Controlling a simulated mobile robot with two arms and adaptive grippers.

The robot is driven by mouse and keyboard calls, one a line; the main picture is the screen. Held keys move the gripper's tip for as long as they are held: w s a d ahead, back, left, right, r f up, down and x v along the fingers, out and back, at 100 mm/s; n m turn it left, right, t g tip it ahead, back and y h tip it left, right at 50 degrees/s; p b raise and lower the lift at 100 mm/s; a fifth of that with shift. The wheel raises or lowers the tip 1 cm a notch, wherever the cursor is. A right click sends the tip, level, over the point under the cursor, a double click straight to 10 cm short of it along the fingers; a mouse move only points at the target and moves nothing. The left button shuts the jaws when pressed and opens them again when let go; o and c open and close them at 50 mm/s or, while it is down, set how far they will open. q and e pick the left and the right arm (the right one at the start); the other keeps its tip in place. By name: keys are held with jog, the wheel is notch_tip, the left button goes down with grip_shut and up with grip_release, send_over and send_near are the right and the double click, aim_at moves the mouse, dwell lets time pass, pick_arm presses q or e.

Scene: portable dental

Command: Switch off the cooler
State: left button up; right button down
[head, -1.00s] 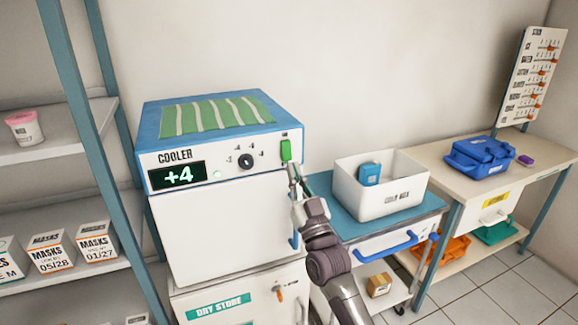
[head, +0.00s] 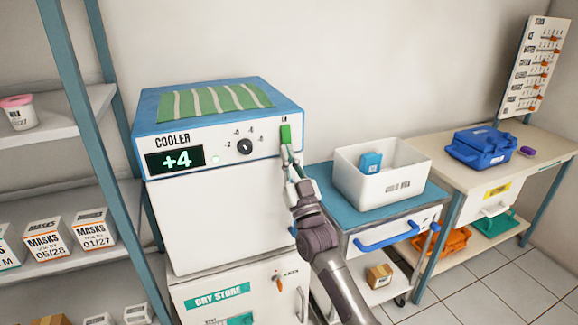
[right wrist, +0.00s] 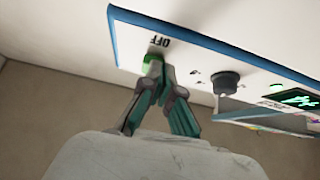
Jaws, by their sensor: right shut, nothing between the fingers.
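The cooler (head: 215,125) is a white box with a blue top edge. In the right wrist view the fingertips (right wrist: 160,72) partly cover the switch. My left gripper is out of view.
A black dial (head: 245,147) sits left of the switch. A white bin (head: 375,183) with a blue item stands on a blue-topped cart (head: 335,207) to the right. Shelves with mask boxes (head: 47,241) are at the left. A blue case (head: 482,148) lies on the far table.

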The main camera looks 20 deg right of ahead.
pick_arm(q)
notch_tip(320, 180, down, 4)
jog(key=b, duration=0.3)
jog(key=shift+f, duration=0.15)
pick_arm(e)
jog(key=s+f+t, duration=0.1)
jog(key=s+f, duration=0.6)
jog(key=f, duration=0.2)
jog(key=shift+s+a, duration=0.15)
jog(key=shift+s, duration=0.25)
